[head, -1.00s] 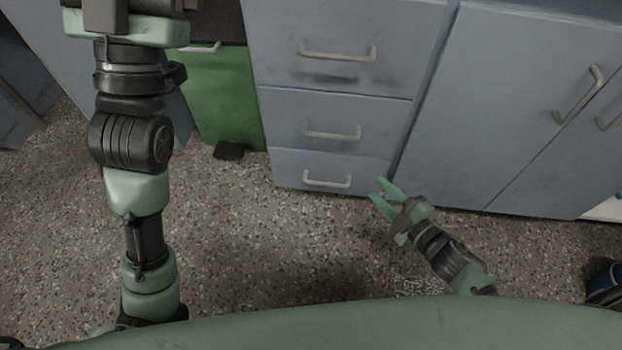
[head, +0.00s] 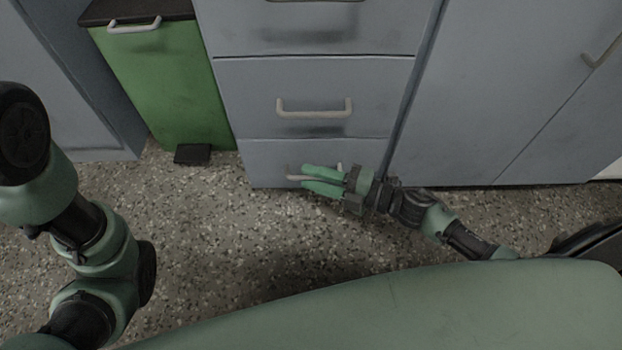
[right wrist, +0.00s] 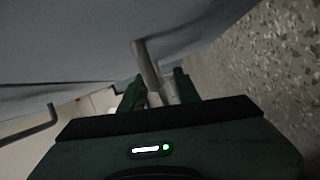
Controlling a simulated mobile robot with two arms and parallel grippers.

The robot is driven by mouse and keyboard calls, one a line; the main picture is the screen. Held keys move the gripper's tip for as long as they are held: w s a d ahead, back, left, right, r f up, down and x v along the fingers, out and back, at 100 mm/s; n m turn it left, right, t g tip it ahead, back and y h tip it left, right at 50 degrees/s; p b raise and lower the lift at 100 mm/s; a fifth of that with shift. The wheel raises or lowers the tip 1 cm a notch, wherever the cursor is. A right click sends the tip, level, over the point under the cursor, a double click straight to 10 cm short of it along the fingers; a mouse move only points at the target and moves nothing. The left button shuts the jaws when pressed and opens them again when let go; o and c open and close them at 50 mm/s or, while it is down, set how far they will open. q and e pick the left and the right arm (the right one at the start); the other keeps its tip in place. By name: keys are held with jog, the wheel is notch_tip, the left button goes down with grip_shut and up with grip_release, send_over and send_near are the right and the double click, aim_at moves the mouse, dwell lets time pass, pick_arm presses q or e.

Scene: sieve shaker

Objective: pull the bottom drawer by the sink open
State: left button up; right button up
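The bottom drawer (head: 262,160) is the lowest grey front in the stack and looks shut. Its pale bar handle (head: 293,178) is largely hidden behind my right gripper (head: 303,179); only its ends show. In the right wrist view the handle (right wrist: 147,68) runs between the two fingers of my right gripper (right wrist: 157,88). The fingers are apart, one on each side of the bar, with a gap visible. My left arm is at the left of the head view, with its gripper out of the picture.
The middle drawer with its handle (head: 314,112) is directly above. A green bin (head: 165,80) with a black pedal (head: 193,155) stands to the left. A grey cupboard door (head: 490,90) is to the right. The speckled floor (head: 220,220) in front is clear.

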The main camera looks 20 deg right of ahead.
jog(key=shift+w+a, duration=0.2)
jog(key=shift+a, duration=0.1)
grip_shut()
dwell(1.3)
